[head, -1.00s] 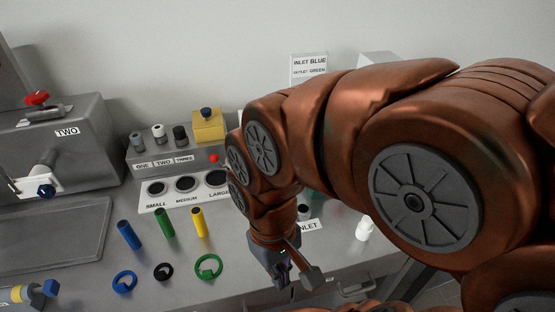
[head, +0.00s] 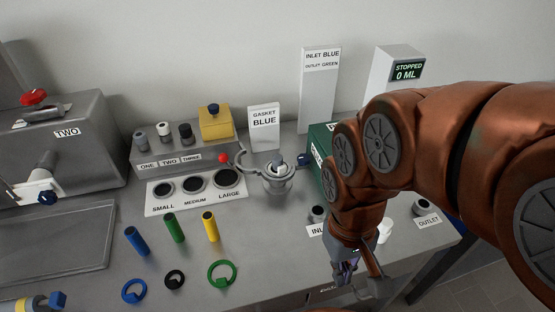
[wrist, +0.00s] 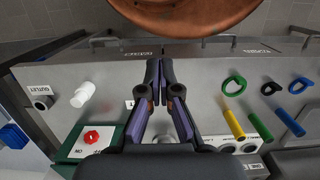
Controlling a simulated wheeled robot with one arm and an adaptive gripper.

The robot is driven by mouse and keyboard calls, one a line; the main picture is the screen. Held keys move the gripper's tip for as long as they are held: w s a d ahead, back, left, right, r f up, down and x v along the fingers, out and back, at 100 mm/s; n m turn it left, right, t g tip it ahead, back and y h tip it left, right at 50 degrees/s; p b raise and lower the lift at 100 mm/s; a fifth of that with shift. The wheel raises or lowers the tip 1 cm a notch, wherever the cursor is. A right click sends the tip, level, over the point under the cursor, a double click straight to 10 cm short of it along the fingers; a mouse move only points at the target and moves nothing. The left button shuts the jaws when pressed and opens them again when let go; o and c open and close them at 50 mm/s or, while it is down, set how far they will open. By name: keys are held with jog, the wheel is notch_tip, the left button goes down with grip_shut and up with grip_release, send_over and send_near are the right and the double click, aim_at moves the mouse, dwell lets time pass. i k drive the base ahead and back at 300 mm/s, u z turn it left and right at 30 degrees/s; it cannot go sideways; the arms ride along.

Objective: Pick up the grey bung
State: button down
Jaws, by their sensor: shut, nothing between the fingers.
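A small grey bung (head: 140,140) stands upright at the left end of a grey block, above the label ONE. A white bung (head: 164,132) and a black bung (head: 185,133) stand beside it, above TWO and THREE. My gripper (head: 346,278) hangs pointing down at the front right of the bench, well to the right of the grey bung and apart from it. In the wrist view its fingers (wrist: 160,75) are together with nothing between them. I cannot make out the grey bung in the wrist view.
A panel with SMALL, MEDIUM and LARGE holes (head: 195,183) lies before the block. Blue, green and yellow cylinders (head: 175,228) and several rings (head: 222,273) lie in front. A metal cup (head: 275,180), a GASKET BLUE sign (head: 264,128) and a green box (head: 322,150) stand between block and arm.

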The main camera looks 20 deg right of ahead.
aim_at(276, 158)
jog(key=z, duration=0.95)
jog(key=k, duration=1.4)
jog(key=u, duration=1.1)
jog(key=i, duration=1)
